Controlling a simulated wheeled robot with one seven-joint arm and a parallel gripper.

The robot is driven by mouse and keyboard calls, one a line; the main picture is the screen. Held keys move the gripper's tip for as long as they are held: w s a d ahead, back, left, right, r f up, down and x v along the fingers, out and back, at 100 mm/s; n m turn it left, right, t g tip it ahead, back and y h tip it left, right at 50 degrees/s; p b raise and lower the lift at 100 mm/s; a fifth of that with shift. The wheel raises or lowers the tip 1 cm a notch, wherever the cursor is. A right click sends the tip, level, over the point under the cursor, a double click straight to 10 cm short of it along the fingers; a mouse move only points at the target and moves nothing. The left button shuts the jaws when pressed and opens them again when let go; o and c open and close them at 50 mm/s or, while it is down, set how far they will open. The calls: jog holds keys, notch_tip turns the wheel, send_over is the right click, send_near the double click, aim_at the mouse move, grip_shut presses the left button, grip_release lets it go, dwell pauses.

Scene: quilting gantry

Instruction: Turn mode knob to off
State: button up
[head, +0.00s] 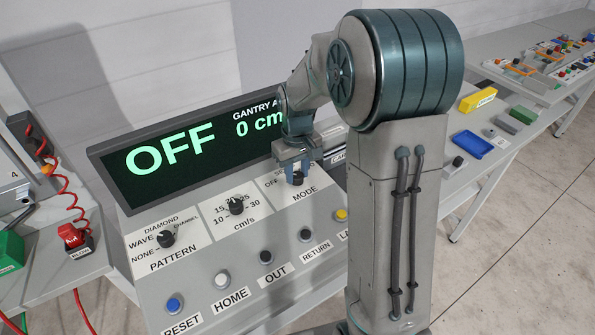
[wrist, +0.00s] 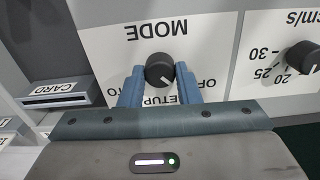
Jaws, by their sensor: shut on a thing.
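The black mode knob (head: 298,180) sits on the white MODE panel at the right end of the console's knob row. In the wrist view, which is upside down, the knob (wrist: 160,71) stands between my blue fingers. My gripper (wrist: 159,84) is shut on the knob; in the head view my gripper (head: 297,172) reaches down over it. The knob's white pointer line slants down and right in the wrist view, toward the side with the OFF label. SETUP and the left label are partly hidden by my gripper. The display (head: 190,150) reads OFF in large green letters and 0 cm.
The speed knob (head: 236,205) and pattern knob (head: 166,239) stand to the left. Several push buttons, including a blue RESET button (head: 174,304), line the console's front. A card slot (wrist: 58,93) lies beside the mode panel.

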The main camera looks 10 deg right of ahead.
aim_at(297, 175)
dwell(0.4)
jog(key=o, duration=1)
jog(key=shift+r, duration=0.1)
notch_tip(297, 175, up, 14)
jog(key=shift+f+b, duration=0.15)
jog(key=shift+b, duration=0.3)
